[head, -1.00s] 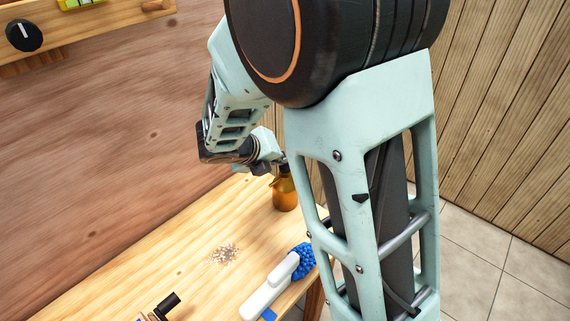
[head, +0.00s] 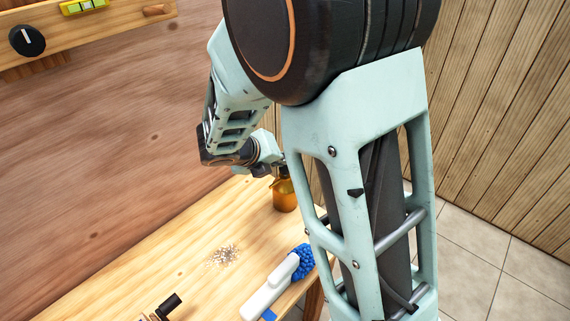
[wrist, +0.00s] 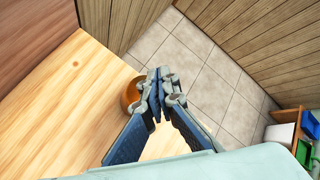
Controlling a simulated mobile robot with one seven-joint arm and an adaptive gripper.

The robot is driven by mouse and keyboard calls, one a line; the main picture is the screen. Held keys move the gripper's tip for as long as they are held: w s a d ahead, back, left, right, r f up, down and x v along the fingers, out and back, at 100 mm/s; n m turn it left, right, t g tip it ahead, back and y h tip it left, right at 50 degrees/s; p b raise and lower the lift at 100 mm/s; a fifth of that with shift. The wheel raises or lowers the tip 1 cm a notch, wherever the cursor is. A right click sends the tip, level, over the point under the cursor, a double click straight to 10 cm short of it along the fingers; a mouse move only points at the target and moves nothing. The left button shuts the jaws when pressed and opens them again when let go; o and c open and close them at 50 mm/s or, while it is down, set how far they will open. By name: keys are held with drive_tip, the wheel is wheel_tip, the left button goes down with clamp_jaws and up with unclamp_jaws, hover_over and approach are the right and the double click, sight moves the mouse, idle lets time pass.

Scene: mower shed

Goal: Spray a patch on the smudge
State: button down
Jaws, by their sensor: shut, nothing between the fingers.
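The smudge (head: 223,254) is a speckled pale and brown patch on the wooden workbench. An amber spray bottle (head: 285,195) stands upright near the bench's far right end. My gripper (head: 279,167) is at the height of the bottle's dark top, which it partly hides. In the wrist view, my gripper (wrist: 158,88) has its fingertips together with nothing held. The orange-brown bottle (wrist: 131,95) shows just left of and behind the fingertips. I cannot tell whether the fingers touch it.
A brush with a white handle and blue bristles (head: 302,262) lies at the bench's front edge. A dark-ended tool (head: 167,305) is at the bottom edge of the view. The bench (head: 130,275) is clear around the smudge. A shelf with bins (wrist: 283,133) stands at right in the wrist view.

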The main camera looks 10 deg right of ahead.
sight(280, 169)
wheel_tip(280, 169, up, 6)
drive_tip(key=p, duration=0.6)
drive_tip(key=shift+r, duration=0.1)
idle(0.6)
